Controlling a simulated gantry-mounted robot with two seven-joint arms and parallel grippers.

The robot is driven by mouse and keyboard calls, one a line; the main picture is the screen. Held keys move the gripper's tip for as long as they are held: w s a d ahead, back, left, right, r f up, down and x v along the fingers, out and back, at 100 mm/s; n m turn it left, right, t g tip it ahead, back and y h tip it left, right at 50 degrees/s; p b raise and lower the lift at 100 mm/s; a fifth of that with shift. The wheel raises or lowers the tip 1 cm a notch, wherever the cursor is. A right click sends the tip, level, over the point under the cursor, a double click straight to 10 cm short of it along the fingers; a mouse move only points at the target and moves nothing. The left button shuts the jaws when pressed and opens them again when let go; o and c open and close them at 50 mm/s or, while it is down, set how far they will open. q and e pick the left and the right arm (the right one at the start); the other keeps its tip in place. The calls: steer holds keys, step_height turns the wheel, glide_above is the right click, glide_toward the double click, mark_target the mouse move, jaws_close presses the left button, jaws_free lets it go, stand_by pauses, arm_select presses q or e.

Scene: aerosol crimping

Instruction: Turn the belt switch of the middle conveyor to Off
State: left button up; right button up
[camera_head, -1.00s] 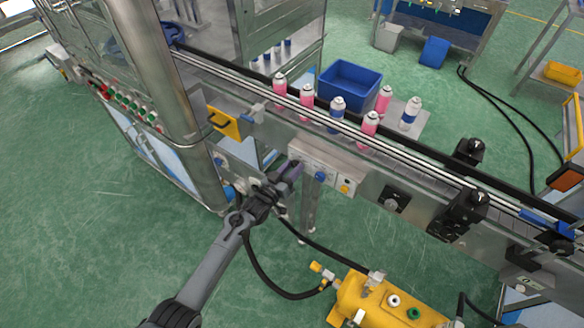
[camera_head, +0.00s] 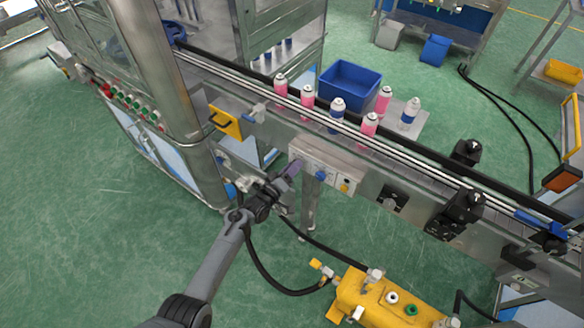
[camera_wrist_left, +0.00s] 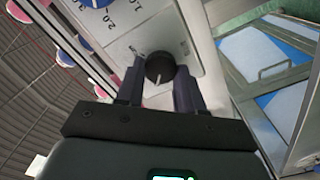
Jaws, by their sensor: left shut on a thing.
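A light control box (camera_head: 347,177) is fixed to the near side of the middle conveyor (camera_head: 400,172). In the head view a blue dial (camera_head: 321,175) and a yellow button (camera_head: 344,188) show on it. My left gripper (camera_head: 291,170) is at the box's left end and hides the belt switch there. In the left wrist view the switch is a black round knob (camera_wrist_left: 160,67) with a white pointer mark, on a pale panel (camera_wrist_left: 133,42). The left gripper's fingers (camera_wrist_left: 160,88) are shut on this knob, one on each side. Its labels are not readable. My right gripper is not in view.
Pink and blue-banded cans (camera_head: 308,97) stand along the conveyor. A blue bin (camera_head: 350,84) is behind it. A yellow machine (camera_head: 385,300) with a black hose (camera_head: 262,275) stands on the floor below. A steel cabinet (camera_head: 160,90) is at left.

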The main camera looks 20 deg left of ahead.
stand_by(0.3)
arm_select(q)
steer(key=o, duration=1)
steer(key=shift+o, duration=0.2)
steer(key=shift+s, duration=0.1)
steer(key=p+v, duration=0.2)
steer(key=v, duration=0.8)
steer(key=shift+s, duration=0.3)
steer(key=shift+a, duration=0.1)
